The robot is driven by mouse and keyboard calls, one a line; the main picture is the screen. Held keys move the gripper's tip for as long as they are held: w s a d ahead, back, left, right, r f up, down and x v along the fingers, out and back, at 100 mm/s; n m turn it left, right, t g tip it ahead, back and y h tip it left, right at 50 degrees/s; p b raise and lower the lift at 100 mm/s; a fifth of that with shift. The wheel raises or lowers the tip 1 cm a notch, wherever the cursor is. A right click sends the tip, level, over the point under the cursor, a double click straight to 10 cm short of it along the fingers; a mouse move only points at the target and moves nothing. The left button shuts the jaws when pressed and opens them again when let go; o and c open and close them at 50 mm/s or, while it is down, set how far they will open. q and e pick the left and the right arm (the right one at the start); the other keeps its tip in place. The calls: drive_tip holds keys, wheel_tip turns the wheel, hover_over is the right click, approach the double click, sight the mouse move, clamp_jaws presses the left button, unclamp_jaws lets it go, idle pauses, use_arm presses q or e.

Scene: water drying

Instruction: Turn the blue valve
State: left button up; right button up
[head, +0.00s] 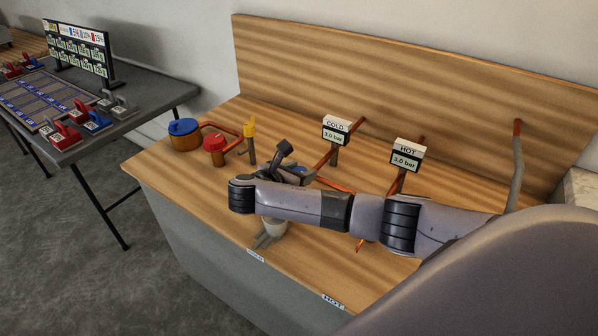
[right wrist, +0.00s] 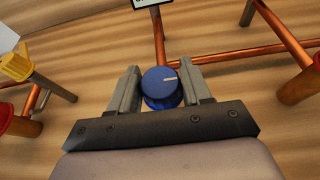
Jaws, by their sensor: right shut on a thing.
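The blue valve (right wrist: 160,86) is a round blue knob with a white mark on its top, seen in the right wrist view on a copper pipe. My right gripper (right wrist: 161,88) has one finger on each side of the knob and is shut on it. In the head view my right gripper (head: 288,168) is over the workbench, and only a small bit of the blue valve (head: 299,170) shows beside it. My right forearm hides much of the piping.
A COLD gauge (head: 336,131) and a HOT gauge (head: 406,156) stand behind my right arm. A blue-topped pot (head: 184,134), a red knob (head: 214,144) and a yellow valve (head: 250,128) are to the left. A dark table (head: 150,97) stands farther left.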

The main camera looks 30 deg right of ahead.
drive_tip(key=shift+r, duration=0.1)
drive_tip(key=o, duration=1)
drive_tip(key=shift+c, duration=0.2)
drive_tip(key=v, duration=0.7)
drive_tip(key=shift+a, duration=0.1)
